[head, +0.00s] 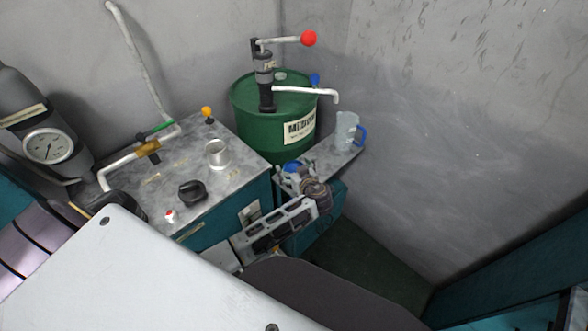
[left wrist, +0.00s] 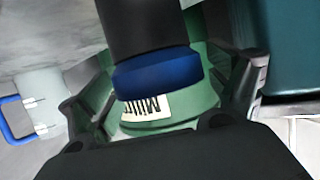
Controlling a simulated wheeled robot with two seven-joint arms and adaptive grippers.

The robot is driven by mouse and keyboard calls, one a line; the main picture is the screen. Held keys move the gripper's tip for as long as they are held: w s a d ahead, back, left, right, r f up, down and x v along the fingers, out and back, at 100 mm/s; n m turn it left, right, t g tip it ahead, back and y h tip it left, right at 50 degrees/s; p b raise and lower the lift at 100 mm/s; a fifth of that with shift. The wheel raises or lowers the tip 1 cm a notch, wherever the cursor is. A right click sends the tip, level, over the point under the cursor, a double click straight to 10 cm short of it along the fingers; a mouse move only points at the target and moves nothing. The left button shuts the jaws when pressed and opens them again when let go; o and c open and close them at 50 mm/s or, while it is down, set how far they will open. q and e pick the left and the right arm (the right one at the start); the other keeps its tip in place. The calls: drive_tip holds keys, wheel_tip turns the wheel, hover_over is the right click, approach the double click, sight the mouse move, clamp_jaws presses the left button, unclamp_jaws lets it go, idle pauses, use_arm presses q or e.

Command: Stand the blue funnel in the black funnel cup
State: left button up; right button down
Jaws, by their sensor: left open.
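The blue funnel (head: 293,166) is at the near end of the grey shelf in the head view, partly hidden by my left gripper (head: 296,178). In the left wrist view, which is turned upside down, the funnel (left wrist: 157,75) shows as a wide blue band at the end of the black funnel cup (left wrist: 143,25). The band meets the cup with no visible gap. The funnel's spout is hidden. My left gripper (left wrist: 160,108) is open, with one finger on each side of the funnel and visible room between. The right gripper is not in view.
A green drum (head: 255,132) with a hand pump (head: 265,85) stands behind the shelf. A clear jug (head: 345,128) with a blue handle stands at the shelf's right. A metal cup (head: 217,153) and a black knob (head: 192,191) are on the left bench. Walls close in behind.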

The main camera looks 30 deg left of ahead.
use_arm(q)
drive_tip(key=shift+r, duration=0.1)
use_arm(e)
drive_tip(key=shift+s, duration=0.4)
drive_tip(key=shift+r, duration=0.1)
use_arm(q)
drive_tip(key=v, duration=1.2)
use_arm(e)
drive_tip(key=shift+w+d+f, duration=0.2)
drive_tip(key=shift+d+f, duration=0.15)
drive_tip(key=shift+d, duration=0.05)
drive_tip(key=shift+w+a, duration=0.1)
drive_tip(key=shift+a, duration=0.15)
